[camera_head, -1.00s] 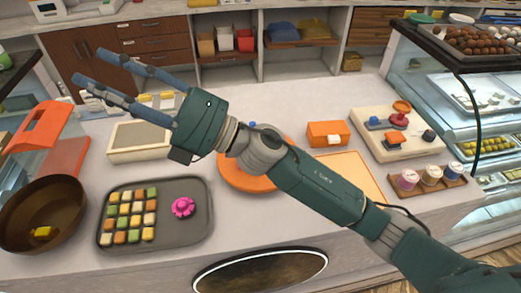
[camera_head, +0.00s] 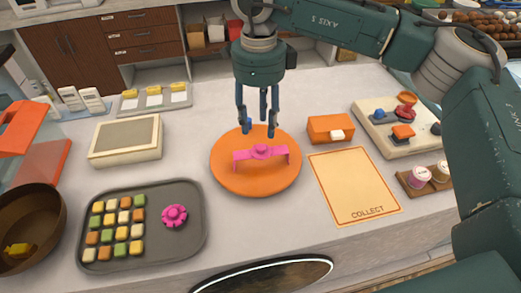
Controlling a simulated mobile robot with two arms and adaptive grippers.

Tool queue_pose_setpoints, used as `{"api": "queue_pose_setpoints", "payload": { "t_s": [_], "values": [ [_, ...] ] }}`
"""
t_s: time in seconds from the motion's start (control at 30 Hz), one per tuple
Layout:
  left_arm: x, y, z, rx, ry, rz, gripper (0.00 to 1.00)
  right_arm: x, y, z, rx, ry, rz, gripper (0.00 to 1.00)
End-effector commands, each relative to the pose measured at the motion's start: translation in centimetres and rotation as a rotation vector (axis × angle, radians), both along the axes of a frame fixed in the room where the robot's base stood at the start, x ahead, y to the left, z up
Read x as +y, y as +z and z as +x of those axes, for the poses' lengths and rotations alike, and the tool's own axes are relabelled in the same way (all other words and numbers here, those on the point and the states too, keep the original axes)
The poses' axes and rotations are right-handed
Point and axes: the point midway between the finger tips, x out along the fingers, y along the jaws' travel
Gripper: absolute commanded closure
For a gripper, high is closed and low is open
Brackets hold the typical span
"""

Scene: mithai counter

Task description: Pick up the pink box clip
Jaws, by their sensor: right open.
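A pink box clip (camera_head: 277,154), a flat bar with bent-down ends and a round knob on top, stands on a round orange plate (camera_head: 228,178) in the middle of the counter. My right gripper (camera_head: 258,131) points down just behind and above the clip, its fingers apart with nothing between them. I cannot tell the exact height of the fingertips over the plate. My left gripper is not in view.
A dark tray (camera_head: 190,245) holds several small sweets and a pink flower-shaped piece (camera_head: 174,215). A tan COLLECT mat (camera_head: 352,185) lies right of the plate, with an orange box (camera_head: 330,127) behind it. A brown bowl (camera_head: 45,225) stands at the left.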

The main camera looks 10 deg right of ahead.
Motion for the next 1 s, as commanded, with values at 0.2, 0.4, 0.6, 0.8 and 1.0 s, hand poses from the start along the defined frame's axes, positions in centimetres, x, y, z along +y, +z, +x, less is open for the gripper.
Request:
{"api": "queue_pose_setpoints", "payload": {
  "t_s": [0.2, 0.4, 0.6, 0.8, 1.0],
  "values": [
    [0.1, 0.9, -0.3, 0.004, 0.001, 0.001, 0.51, 0.1, -2.1, -0.1, 0.001, 0.001, 0.003, 0.58],
    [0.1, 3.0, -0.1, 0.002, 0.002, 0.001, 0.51, -0.3, -4.0, -0.4, 0.005, 0.001, 0.002, 0.58],
    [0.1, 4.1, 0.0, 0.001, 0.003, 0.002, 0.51, -0.3, -6.8, -0.5, 0.003, 0.002, 0.004, 0.58],
    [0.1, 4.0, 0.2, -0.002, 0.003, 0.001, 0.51, -0.2, -7.4, -0.4, 0.0, 0.002, 0.004, 0.58],
    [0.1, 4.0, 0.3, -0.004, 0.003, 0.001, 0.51, -0.2, -7.4, -0.4, 0.0, 0.002, 0.004, 0.82]
  ]
}}
